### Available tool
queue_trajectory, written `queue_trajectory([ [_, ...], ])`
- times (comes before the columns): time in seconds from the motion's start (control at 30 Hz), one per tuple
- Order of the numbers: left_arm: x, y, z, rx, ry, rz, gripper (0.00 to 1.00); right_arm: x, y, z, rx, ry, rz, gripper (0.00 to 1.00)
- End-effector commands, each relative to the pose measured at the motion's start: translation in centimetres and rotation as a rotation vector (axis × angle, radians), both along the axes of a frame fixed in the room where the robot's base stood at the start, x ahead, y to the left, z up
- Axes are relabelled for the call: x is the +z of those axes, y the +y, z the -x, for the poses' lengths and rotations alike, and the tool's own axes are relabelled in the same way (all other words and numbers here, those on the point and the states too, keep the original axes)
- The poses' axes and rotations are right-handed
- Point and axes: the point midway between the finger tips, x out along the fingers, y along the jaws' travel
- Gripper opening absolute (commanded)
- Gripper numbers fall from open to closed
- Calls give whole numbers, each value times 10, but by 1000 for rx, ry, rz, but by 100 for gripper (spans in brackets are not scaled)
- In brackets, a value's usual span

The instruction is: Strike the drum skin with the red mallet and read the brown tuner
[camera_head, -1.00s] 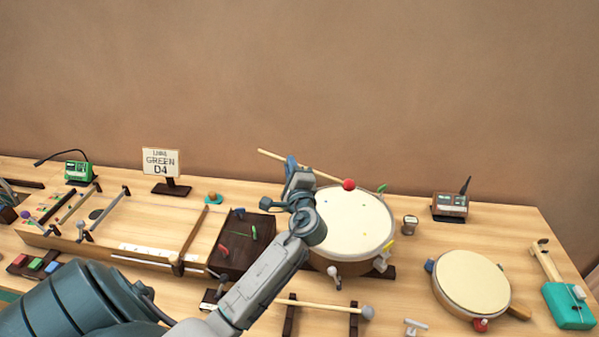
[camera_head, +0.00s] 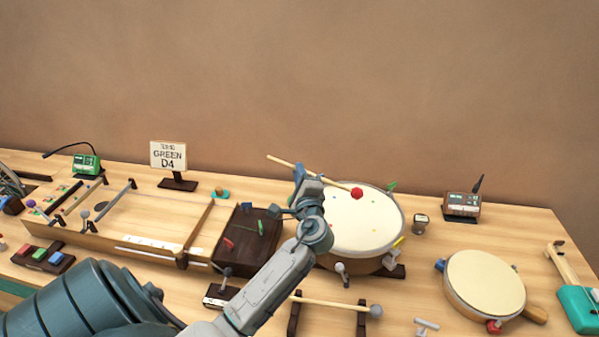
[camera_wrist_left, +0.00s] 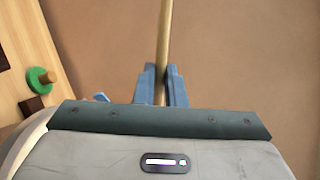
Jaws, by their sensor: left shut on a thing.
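My left gripper (camera_head: 302,178) is shut on the wooden stick of the red mallet (camera_head: 357,193). The stick also shows between the blue fingers in the left wrist view (camera_wrist_left: 162,85). The mallet's red head is over the cream drum skin (camera_head: 360,222) near its far side; I cannot tell whether it touches. The stick's tail end points up and left behind the gripper. The brown tuner (camera_head: 462,204) stands behind and right of the drum, with a dark clip on top; its reading is too small to make out. My right gripper is not in view.
A smaller hand drum (camera_head: 486,281) lies at the right. A grey-headed mallet (camera_head: 340,306) rests on a dark stand in front of the drum. A dark tray (camera_head: 245,238) and a stringed board (camera_head: 150,245) are left. A sign (camera_head: 168,157) reads GREEN D4.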

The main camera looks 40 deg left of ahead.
Motion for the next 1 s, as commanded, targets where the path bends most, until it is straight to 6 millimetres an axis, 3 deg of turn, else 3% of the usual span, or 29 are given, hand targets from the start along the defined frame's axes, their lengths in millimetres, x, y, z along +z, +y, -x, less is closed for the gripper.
queue_trajectory([
  [0.37,0,0,0,0,1,-1,0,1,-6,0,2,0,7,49],
  [0.47,-15,-2,-2,0,21,-25,0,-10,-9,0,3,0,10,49],
  [0.63,-57,-10,-8,0,100,-126,0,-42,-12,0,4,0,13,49],
  [0.87,-27,-10,-7,0,97,-126,0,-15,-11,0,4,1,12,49],
  [1.0,2,-10,-7,1,96,-126,0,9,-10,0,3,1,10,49],
])
